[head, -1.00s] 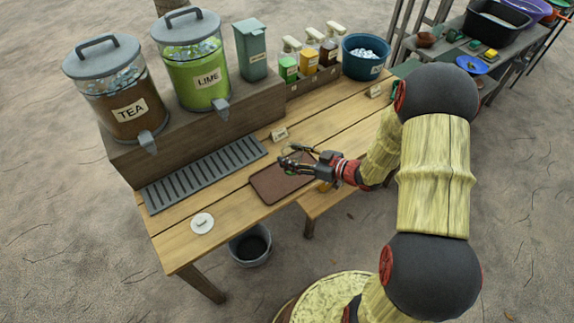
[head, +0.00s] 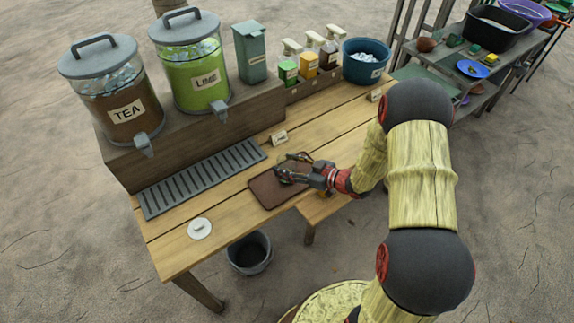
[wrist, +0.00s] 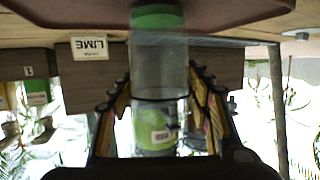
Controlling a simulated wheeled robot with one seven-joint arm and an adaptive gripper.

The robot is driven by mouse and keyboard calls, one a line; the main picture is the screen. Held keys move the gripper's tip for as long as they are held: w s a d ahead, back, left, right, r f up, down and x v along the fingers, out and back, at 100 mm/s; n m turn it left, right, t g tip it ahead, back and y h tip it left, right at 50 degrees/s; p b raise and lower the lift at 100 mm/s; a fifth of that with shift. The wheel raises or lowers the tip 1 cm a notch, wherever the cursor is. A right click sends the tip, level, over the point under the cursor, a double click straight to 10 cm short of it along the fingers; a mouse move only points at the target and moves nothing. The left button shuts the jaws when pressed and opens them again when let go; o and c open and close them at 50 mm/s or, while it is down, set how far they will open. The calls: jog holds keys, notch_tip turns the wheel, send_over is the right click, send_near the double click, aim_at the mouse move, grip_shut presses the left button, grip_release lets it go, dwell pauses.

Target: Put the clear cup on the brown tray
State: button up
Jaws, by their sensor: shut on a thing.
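The clear cup (wrist: 160,75) is a see-through cylinder between my fingers in the wrist view, which is upside down. A green band shows at its base end, in front of the brown tray. My gripper (wrist: 162,98) is shut on the cup. In the head view my gripper (head: 283,168) is above the brown tray (head: 264,196), and the cup is hard to make out there. I cannot tell whether cup and tray touch.
The tea dispenser (head: 122,112) and lime dispenser (head: 205,82) stand on a raised shelf behind a slotted drip grate (head: 203,178). A white lid-like disc (head: 199,228) lies left of the tray. A small card (head: 279,137) stands behind it. A bucket (head: 250,253) is on the ground.

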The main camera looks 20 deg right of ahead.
jog(key=o, duration=1.3)
jog(key=shift+c, duration=0.2)
jog(key=shift+s+d+r, duration=0.15)
jog(key=shift+r, duration=0.05)
jog(key=p+v, duration=0.4)
jog(key=v, duration=0.7)
jog(key=w+d+r+h, duration=0.6)
jog(key=w+r, duration=0.1)
jog(key=r, duration=0.1)
jog(key=s+d+r+m+g+h, duration=0.1)
jog(key=s+r+m+h, duration=0.2)
jog(key=r, duration=0.5)
jog(key=s+r+m+h, duration=0.2)
jog(key=r+h, duration=0.1)
jog(key=r, duration=0.4)
jog(key=s+a+r+m+g, duration=0.1)
jog(key=s+a, duration=0.3)
jog(key=s, duration=0.4)
jog(key=s+a+r+m+g+y, duration=0.1)
jog(key=s+a+r+g, duration=0.1)
jog(key=s+a, duration=0.3)
jog(key=s+a+r+m+g+y, duration=0.1)
jog(key=s+a, duration=0.4)
jog(key=s, duration=0.6)
jog(key=shift+a+r, duration=0.15)
jog(key=shift+r, duration=0.75)
